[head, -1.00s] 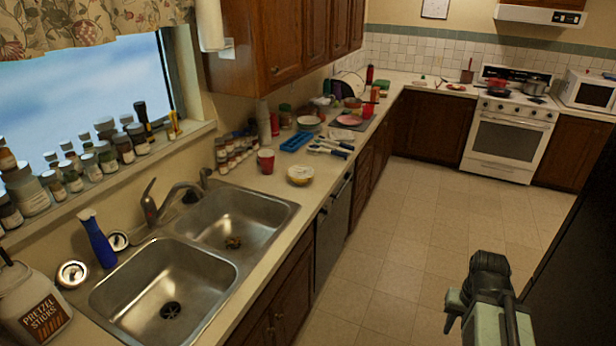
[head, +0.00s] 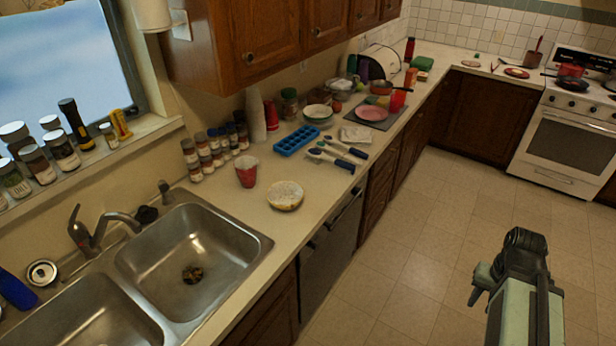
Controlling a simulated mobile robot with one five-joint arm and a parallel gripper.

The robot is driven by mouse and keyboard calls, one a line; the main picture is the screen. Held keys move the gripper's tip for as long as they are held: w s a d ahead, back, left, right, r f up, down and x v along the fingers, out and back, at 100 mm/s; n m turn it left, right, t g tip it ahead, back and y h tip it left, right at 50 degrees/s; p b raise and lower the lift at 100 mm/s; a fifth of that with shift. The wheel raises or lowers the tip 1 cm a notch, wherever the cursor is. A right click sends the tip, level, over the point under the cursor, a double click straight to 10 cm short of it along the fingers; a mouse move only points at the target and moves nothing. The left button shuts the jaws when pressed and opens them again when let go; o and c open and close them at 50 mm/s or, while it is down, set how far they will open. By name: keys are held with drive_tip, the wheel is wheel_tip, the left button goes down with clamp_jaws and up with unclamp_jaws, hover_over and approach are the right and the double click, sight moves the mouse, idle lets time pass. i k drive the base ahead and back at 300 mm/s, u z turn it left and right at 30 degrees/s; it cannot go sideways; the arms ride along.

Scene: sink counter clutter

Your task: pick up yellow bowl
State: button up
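A yellow bowl (head: 285,196) with a pale, whitish top sits on the counter in the head view, right of the sink and close to the counter's front edge. Part of my arm shows at the lower right, over the floor. My gripper (head: 479,287) is at its dark end, well to the right of the bowl and apart from it. Its fingers are too unclear to tell whether they are open or shut.
A red cup (head: 246,171) stands just left of the bowl. A blue ice tray (head: 297,139) and several utensils (head: 338,152) lie behind it. The double sink (head: 195,258) is to the left. The floor (head: 410,260) before the counter is clear.

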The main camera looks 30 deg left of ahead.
sight(282, 195)
drive_tip(key=i, duration=1.15)
drive_tip(key=u, duration=3.95)
drive_tip(key=i, duration=0.5)
